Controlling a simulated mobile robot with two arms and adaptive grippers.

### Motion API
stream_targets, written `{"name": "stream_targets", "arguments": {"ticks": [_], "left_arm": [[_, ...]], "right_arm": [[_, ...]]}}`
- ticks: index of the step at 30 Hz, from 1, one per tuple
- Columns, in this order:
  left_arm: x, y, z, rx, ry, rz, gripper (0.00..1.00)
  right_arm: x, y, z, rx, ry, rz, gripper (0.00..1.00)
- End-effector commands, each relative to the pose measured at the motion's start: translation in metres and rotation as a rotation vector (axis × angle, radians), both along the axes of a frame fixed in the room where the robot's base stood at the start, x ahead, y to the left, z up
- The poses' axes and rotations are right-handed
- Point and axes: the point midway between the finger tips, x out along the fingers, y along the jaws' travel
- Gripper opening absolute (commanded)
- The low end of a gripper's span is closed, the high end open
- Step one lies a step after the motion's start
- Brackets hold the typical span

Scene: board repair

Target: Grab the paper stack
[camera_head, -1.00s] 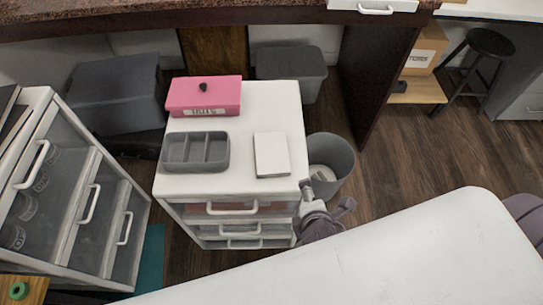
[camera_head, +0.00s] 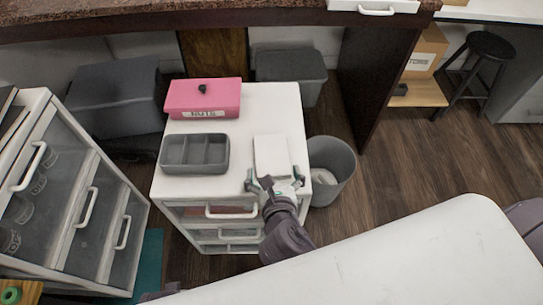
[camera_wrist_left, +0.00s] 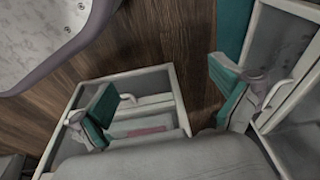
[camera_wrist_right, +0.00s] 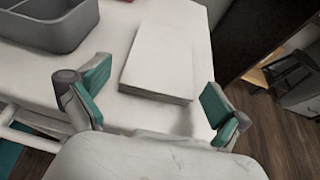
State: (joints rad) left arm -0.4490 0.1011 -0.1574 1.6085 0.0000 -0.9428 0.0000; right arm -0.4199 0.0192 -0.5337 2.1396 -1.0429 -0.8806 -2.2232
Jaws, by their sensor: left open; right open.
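The white paper stack (camera_head: 271,154) lies flat on top of the white drawer cabinet (camera_head: 237,186), toward its right side. My right gripper (camera_head: 273,182) is open at the cabinet's front edge, just in front of the stack's near end. In the right wrist view the stack (camera_wrist_right: 168,50) lies ahead of and between the open teal-padded fingers (camera_wrist_right: 155,105), with nothing between the pads. My left gripper (camera_wrist_left: 166,100) is open and empty in the left wrist view, with the cabinet's drawer fronts and the floor beyond it. It is not clearly seen in the head view.
A grey divided tray (camera_head: 195,153) and a pink box labelled NUTS (camera_head: 203,98) share the cabinet top, left of the stack. A grey bin (camera_head: 333,168) stands right of the cabinet. A clear-fronted drawer unit (camera_head: 62,205) stands left. My white base surface fills the lower right.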

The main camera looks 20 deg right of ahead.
Motion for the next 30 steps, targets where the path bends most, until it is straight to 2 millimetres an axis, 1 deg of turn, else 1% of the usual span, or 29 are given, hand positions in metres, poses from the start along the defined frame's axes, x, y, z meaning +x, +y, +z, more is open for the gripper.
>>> {"name": "stream_targets", "arguments": {"ticks": [5,9,13,17,22,23,30], "left_arm": [[0.005,0.0,0.008,-0.001,-0.007,0.001,1.0],[0.013,-0.001,0.025,-0.002,-0.02,0.003,1.0],[0.017,-0.002,0.04,-0.003,-0.026,0.004,1.0],[0.018,-0.002,0.048,-0.002,-0.028,0.005,1.0],[0.018,-0.002,0.048,-0.002,-0.027,0.005,1.0],[0.018,-0.002,0.048,-0.002,-0.028,0.005,1.0],[0.018,-0.002,0.048,-0.002,-0.028,0.005,1.0]], "right_arm": [[0.012,-0.003,-0.004,0.001,-0.002,-0.001,1.0],[0.033,-0.009,-0.008,0.002,-0.003,-0.002,1.0],[0.048,-0.012,-0.014,0.001,-0.001,0.0,1.0],[0.053,-0.013,-0.016,0.001,0.001,0.001,1.0],[0.053,-0.013,-0.016,0.001,0.001,0.001,1.0],[0.053,-0.013,-0.016,0.001,0.001,0.001,0.98],[0.053,-0.013,-0.016,0.001,0.001,0.001,0.58]]}}
